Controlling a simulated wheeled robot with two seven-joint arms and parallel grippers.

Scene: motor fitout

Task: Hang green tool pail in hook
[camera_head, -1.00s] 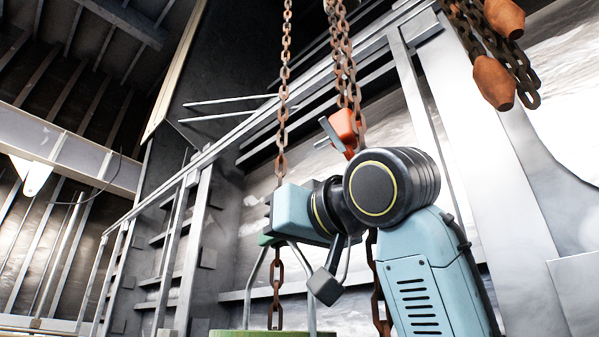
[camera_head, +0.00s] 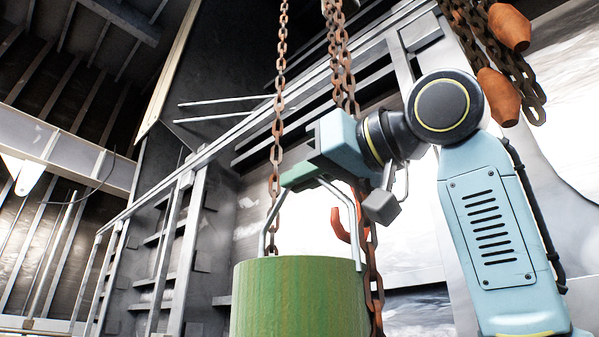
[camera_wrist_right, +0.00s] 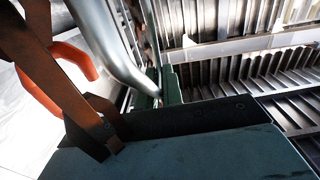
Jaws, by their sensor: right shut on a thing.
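The green tool pail (camera_head: 300,298) hangs upright in the head view, its lower end cut off by the bottom edge. My right gripper (camera_head: 303,177) is shut on the top of its grey metal handle (camera_head: 352,215). The handle also crosses the right wrist view (camera_wrist_right: 112,45) up to the green fingers (camera_wrist_right: 166,85). The orange hook (camera_head: 342,226) shows its curved lower end through the handle opening, just below my right gripper; its upper part is hidden behind the gripper. The hook also shows in the right wrist view (camera_wrist_right: 48,88), left of the handle and apart from it. My left gripper is not in view.
A rusty chain (camera_head: 278,95) hangs left of my right gripper, close to the handle. More chains (camera_head: 343,70) hang behind the gripper. Heavier chains with orange-brown weights (camera_head: 497,95) hang at upper right, near my arm. A metal railing (camera_head: 180,220) stands behind at left.

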